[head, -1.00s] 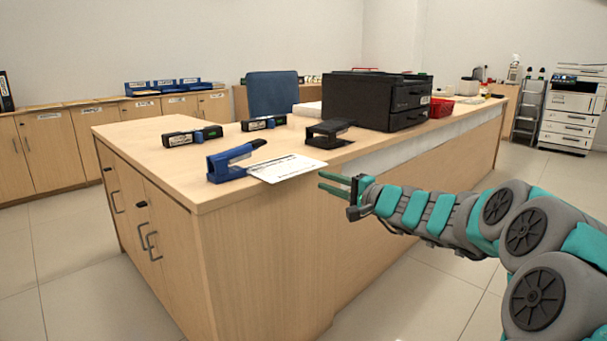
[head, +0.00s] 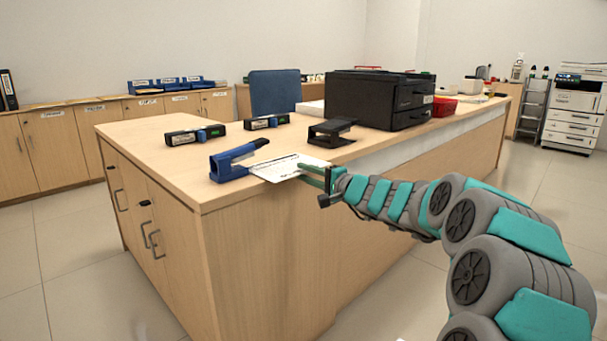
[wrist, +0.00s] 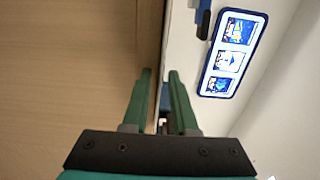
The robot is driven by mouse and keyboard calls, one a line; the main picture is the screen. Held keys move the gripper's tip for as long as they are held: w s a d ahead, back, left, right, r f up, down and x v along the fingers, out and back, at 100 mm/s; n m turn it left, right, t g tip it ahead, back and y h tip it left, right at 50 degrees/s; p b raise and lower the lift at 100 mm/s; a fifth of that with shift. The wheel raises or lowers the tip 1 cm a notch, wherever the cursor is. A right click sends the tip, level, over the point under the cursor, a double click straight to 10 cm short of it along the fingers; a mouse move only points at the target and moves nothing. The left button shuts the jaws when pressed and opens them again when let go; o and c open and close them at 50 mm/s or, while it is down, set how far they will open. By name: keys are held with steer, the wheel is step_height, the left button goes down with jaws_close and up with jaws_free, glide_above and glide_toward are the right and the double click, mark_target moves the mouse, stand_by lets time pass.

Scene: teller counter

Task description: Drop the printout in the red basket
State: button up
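The printout (head: 285,168) is a white sheet lying on the near corner of the counter (head: 225,185), partly past its front edge, beside the blue stapler (head: 233,161). My gripper (head: 308,172) is at the sheet's right end, its green fingers apart, one above the other. In the wrist view the fingers (wrist: 163,100) also stand apart with a gap between them. I cannot tell whether the sheet's edge is inside that gap. The red basket (head: 444,106) stands farther back on the counter, partly hidden behind the black drawer unit (head: 385,98).
A black hole punch (head: 331,132) stands on the counter just behind the printout. Two dark stamp-like blocks (head: 195,135) (head: 266,122) lie farther left. A blue chair (head: 274,92) is behind the counter. The floor in front on the right is open.

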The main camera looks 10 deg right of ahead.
steer(key=shift+c, duration=0.4)
jaws_close()
stand_by(0.6)
steer(key=shift+r, duration=0.1)
step_height(320, 180, up, 2)
steer(key=shift+r+p, duration=0.15)
steer(key=shift+p, duration=0.5)
